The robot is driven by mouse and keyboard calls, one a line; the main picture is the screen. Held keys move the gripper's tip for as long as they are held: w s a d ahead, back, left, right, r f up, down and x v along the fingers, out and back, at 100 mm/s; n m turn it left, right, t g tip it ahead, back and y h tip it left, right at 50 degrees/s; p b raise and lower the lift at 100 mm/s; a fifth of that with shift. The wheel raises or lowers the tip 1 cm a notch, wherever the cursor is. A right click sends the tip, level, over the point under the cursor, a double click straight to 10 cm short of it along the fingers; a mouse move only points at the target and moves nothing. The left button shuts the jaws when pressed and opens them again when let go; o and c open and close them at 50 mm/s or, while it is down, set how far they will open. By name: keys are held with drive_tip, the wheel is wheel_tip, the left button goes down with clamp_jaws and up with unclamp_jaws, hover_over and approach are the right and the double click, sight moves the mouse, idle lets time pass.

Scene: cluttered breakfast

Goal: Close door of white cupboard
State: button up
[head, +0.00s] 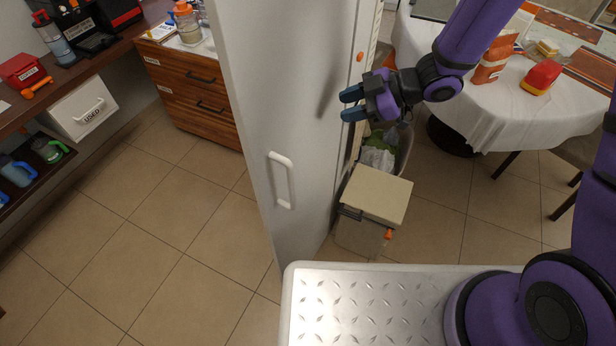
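The white cupboard door (265,90) stands tall in the middle of the head view, with its broad face toward me. A white bar handle (282,180) is on its lower left part. Its top runs out of the picture. A narrow pale strip with an orange spot (360,57) lies along its right side; I cannot tell how far the door stands from the cupboard body. My gripper (347,104) is to the right of the door, pointing left at it. Its two dark blue fingers are apart with nothing between them. I see no clear contact with the door.
A beige-topped bin (377,194) stands low right of the door. A round table with a white cloth (470,105) is at right. Wooden drawers (195,90) and a shelf (60,70) with tools are at left. The tiled floor (170,230) left of the door is clear.

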sight(291, 182)
drive_tip(key=s+a+f+n+g+y, duration=0.25)
drive_tip(key=s+f+g+y, duration=0.2)
drive_tip(key=s+g, duration=0.55)
drive_tip(key=shift+n+t+h, duration=0.25)
drive_tip(key=shift+t+h, duration=0.05)
drive_tip(key=shift+h, duration=0.05)
drive_tip(key=x, duration=0.3)
drive_tip(key=s+x, duration=0.1)
drive_tip(key=x, duration=0.7)
drive_tip(key=shift+s+d+f, duration=0.15)
drive_tip(key=shift+d+f, duration=0.2)
drive_tip(key=shift+d, duration=0.05)
clamp_jaws()
